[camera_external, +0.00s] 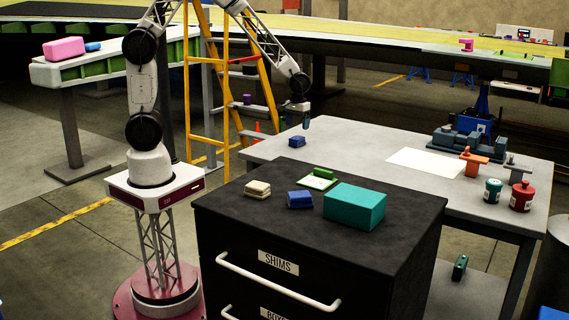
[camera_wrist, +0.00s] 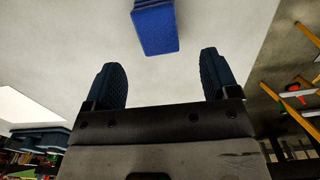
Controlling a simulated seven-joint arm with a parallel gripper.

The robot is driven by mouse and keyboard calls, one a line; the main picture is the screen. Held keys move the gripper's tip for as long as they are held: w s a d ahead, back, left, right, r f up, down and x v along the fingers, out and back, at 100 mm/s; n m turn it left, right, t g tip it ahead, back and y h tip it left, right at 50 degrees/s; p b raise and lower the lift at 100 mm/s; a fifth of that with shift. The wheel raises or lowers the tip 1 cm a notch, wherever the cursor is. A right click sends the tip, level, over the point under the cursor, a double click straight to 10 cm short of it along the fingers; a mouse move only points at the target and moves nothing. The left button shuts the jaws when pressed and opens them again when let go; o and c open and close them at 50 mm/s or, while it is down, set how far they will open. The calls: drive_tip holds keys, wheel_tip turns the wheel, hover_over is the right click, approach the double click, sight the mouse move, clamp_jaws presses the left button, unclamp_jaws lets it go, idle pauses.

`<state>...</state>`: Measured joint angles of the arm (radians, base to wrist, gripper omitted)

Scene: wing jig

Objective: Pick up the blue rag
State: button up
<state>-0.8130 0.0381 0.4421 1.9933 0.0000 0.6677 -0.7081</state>
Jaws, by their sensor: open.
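A small blue folded bundle (camera_external: 297,141), which looks like the blue rag, lies on the grey table near its left edge. In the wrist view the blue bundle (camera_wrist: 155,27) is at the top, beyond the fingertips and roughly centred between them. My gripper (camera_external: 305,120) hangs above the table close to the bundle, apart from it. In the wrist view my gripper (camera_wrist: 165,75) is open with nothing between its fingers. Another blue folded stack (camera_external: 300,200) lies on the black cabinet.
The black cabinet (camera_external: 225,205) in front carries a teal box (camera_external: 355,207), a beige stack (camera_external: 257,189) and a green-handled item (camera_external: 320,178). A white sheet (camera_external: 425,163), orange clamp (camera_external: 472,162) and red can (camera_external: 522,196) are on the table. A yellow ladder (camera_external: 190,90) stands behind.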

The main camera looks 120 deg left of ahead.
sight(297, 137)
drive_tip(key=shift+f, duration=1.15)
drive_tip(key=shift+w+d+f, duration=0.1)
drive_tip(key=shift+d+f, duration=0.05)
drive_tip(key=shift+f, duration=2.45)
drive_tip(key=c, duration=1)
drive_tip(key=shift+r, duration=0.15)
